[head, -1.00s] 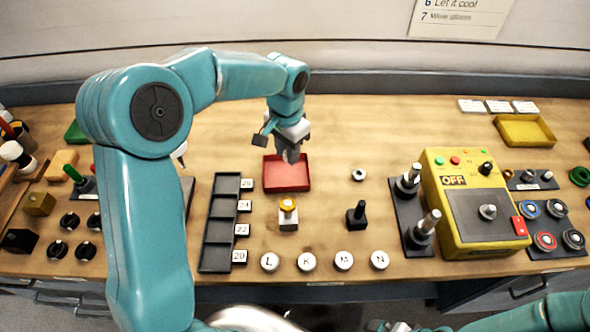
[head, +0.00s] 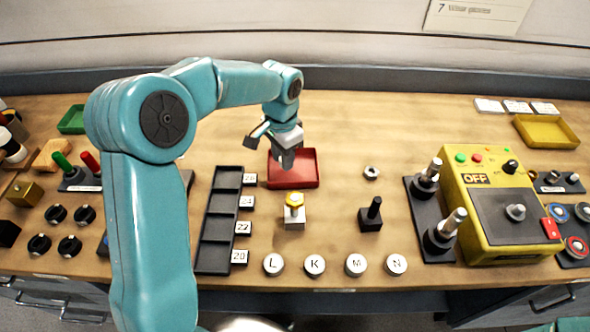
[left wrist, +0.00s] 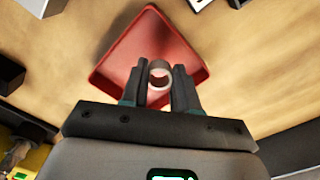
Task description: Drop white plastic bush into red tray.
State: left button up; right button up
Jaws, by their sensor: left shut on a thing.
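The red tray (head: 305,178) lies on the wooden bench near the middle of the head view. It also shows beneath the fingers in the left wrist view (left wrist: 150,35). My left gripper (head: 287,160) is over the tray with its fingers pointing down. In the left wrist view my left gripper (left wrist: 159,88) is shut on a pale ring, the white plastic bush (left wrist: 160,67), held above the tray floor. In the head view the fingers hide the bush.
A small ring (head: 371,172) lies right of the tray. A yellow-topped block (head: 294,212) stands in front of it. A black slotted rack (head: 222,205) is at left, and a yellow control box (head: 500,205) at right. Bench behind the tray is clear.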

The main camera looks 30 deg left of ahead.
pick_arm(q)
jog(key=o, duration=0.8)
jog(key=shift+s+a+r, duration=0.15)
jog(key=shift+s+r, duration=0.05)
jog(key=shift+s, duration=0.1)
jog(key=shift+o, duration=1.4)
jog(key=shift+w+d+f, duration=0.15)
jog(key=shift+w+d, duration=0.2)
jog(key=shift+w, duration=0.1)
jog(key=shift+a, duration=0.15)
notch_tip(320, 180, up, 16)
jog(key=p, duration=0.1)
jog(key=shift+d+r, duration=0.2)
jog(key=shift+w+f, duration=0.1)
jog(key=shift+w, duration=0.1)
